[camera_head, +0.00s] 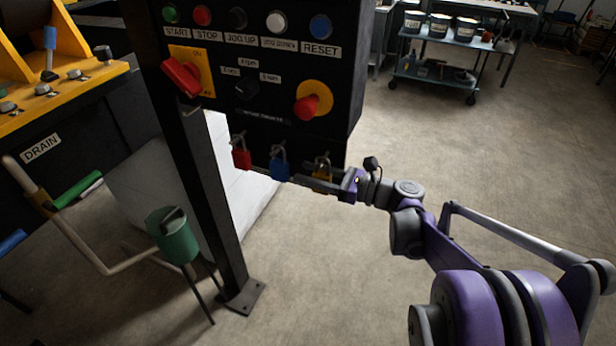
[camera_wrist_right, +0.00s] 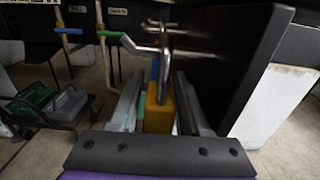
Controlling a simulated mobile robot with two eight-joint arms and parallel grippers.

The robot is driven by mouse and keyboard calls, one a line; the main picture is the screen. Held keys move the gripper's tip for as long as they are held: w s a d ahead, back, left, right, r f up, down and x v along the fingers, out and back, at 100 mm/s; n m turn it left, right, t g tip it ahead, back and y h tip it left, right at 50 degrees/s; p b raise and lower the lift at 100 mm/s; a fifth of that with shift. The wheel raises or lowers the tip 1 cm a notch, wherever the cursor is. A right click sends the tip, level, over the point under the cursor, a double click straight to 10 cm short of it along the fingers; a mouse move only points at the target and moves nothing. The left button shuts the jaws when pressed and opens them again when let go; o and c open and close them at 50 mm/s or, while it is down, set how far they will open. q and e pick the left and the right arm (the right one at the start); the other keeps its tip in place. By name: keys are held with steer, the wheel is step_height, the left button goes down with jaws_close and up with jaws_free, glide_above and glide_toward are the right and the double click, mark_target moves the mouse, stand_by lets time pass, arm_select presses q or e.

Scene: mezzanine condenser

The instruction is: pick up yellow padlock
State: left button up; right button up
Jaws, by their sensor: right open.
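The yellow padlock (camera_head: 322,172) hangs by its shackle below the dark control panel, the rightmost of three padlocks. A blue padlock (camera_head: 279,168) and a red padlock (camera_head: 241,157) hang to its left. My right gripper (camera_head: 318,182) comes in from the right at the yellow padlock and partly hides its lower part. In the right wrist view the yellow padlock body (camera_wrist_right: 159,108) sits between the two open fingers (camera_wrist_right: 158,105), with its metal shackle above. Whether a finger touches it I cannot tell. My left gripper is not in view.
The control panel (camera_head: 262,117) stands close above the gripper on a dark post (camera_head: 208,190). A green cylinder on a stand (camera_head: 172,235) is at lower left. A blue cart (camera_head: 436,77) with buckets stands at the back right. Open floor lies between.

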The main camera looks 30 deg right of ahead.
steer(key=shift+w+a, duration=0.2)
steer(key=shift+s+d, duration=0.2)
steer(key=shift+c, duration=0.6)
jaws_close()
steer(key=shift+r, duration=0.1)
steer(key=shift+r, duration=0.55)
steer(key=s+a, duration=1.1)
steer(key=a, duration=0.2)
steer(key=shift+s+a+r, duration=0.15)
steer(key=shift+s+a, duration=0.15)
steer(key=shift+a, duration=0.1)
steer(key=shift+r, duration=0.1)
steer(key=shift+r+p, duration=0.8)
steer(key=shift+p, duration=0.2)
